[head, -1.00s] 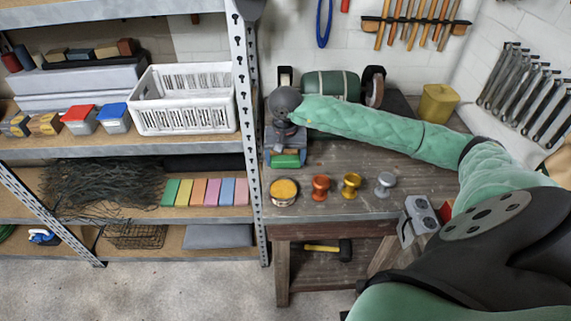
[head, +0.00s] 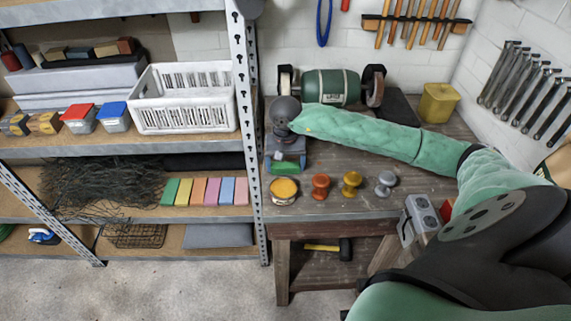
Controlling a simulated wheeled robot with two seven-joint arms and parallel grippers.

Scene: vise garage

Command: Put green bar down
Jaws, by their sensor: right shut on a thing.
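My right arm reaches in from the right across the bench, its dark wrist ball at the bench's back left corner. My right gripper (head: 287,159) points down below that wrist and is small and partly hidden. It is shut on a green bar (head: 285,168), which lies low at the left end of the bench top, behind the yellow-topped round tin. Whether the bar touches the surface beneath it is hard to tell. A blue-grey block shape surrounds the gripper. My left gripper is not in view.
On the wooden bench (head: 345,205), a yellow-topped tin (head: 284,190) and orange, gold and silver knobs (head: 386,183) stand along the front. A bench grinder (head: 331,87) and yellow container (head: 438,102) stand behind. The left shelf holds a white crate (head: 185,118) and several coloured blocks (head: 198,191).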

